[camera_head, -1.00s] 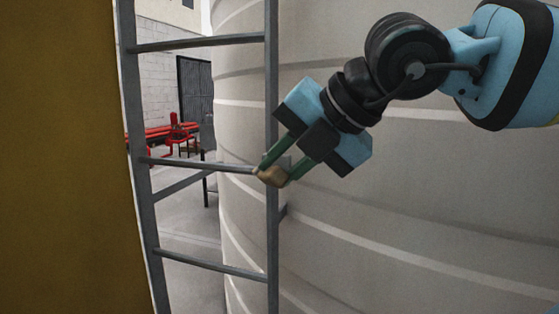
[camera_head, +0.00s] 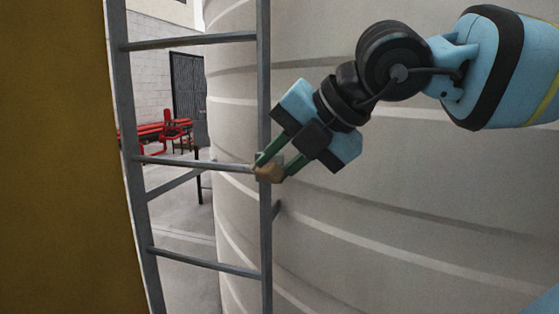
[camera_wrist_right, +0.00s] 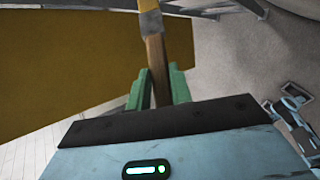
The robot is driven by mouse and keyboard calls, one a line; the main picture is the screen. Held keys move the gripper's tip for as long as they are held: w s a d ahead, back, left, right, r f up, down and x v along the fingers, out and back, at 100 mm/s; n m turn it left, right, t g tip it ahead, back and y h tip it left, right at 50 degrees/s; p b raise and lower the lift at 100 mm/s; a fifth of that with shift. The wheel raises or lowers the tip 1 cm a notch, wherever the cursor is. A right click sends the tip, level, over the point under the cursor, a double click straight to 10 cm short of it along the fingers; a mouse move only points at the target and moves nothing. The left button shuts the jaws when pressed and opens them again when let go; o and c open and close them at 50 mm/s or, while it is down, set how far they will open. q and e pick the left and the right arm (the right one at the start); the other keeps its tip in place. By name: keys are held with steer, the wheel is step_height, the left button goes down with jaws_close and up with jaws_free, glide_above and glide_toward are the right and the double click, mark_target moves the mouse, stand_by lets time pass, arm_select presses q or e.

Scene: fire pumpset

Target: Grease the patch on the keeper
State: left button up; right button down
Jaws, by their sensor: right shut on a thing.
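My right gripper (camera_head: 269,168) is shut on a brush-like tool, its green fingers around the tool's brown handle (camera_wrist_right: 156,70). In the head view, the tan end of the tool (camera_head: 268,174) shows between the fingertips, in front of the ladder's right rail. In the right wrist view, the handle runs up to a grey collar (camera_wrist_right: 151,22) and a yellowish tip (camera_wrist_right: 148,4) at the top edge. The gripper (camera_wrist_right: 156,88) also shows there. I cannot make out the keeper or its patch in either view. My left gripper is not in view.
A grey ladder (camera_head: 190,160) stands in front of a large ribbed pale tank (camera_head: 400,210). A dark yellow panel (camera_head: 60,160) fills the left side, close by. Red equipment (camera_head: 172,130) and a dark door (camera_head: 187,85) lie beyond, across open floor.

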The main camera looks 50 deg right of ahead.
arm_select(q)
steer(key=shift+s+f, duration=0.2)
arm_select(e)
steer(key=shift+w+d, duration=0.25)
steer(key=shift+d, duration=0.4)
arm_select(q)
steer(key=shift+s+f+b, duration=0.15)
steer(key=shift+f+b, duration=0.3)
steer(key=shift+b, duration=0.15)
arm_select(e)
steer(key=shift+s+d, duration=0.25)
steer(key=shift+s, duration=0.4)
steer(key=shift+s+d, duration=0.2)
steer(key=shift+s, duration=0.4)
steer(key=shift+s+d, duration=0.25)
steer(key=shift+s, duration=0.4)
